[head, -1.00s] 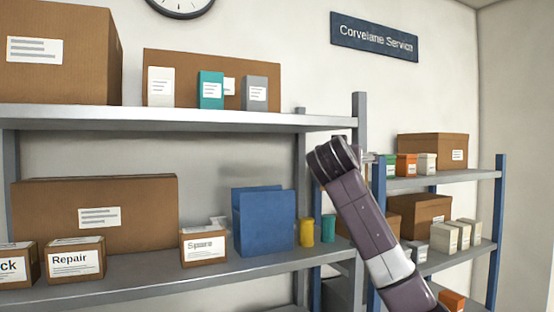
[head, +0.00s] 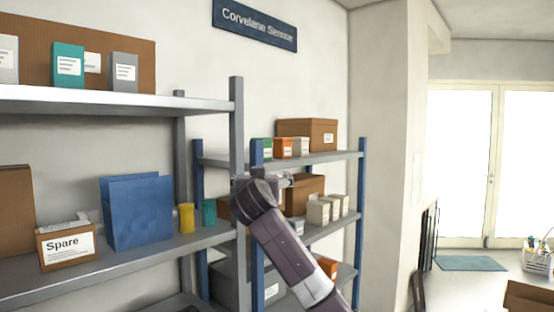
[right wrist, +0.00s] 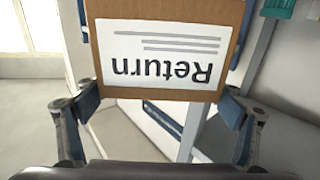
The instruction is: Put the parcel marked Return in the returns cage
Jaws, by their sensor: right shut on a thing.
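The parcel marked Return (right wrist: 160,84) is a brown carton with a white label. It fills the upper middle of the right wrist view, its label upside down. My right gripper (right wrist: 163,98) is shut on it, with one finger at each side. In the head view my right arm (head: 285,250) reaches up in front of the shelves; its gripper is mostly hidden behind the wrist, and the parcel cannot be made out there. My left gripper is not in view. I cannot pick out the returns cage for certain.
A blue-post rack (head: 357,230) with boxes stands behind my arm. A dark upright frame (head: 428,235), a floor mat (head: 470,263) and glass doors are at the right.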

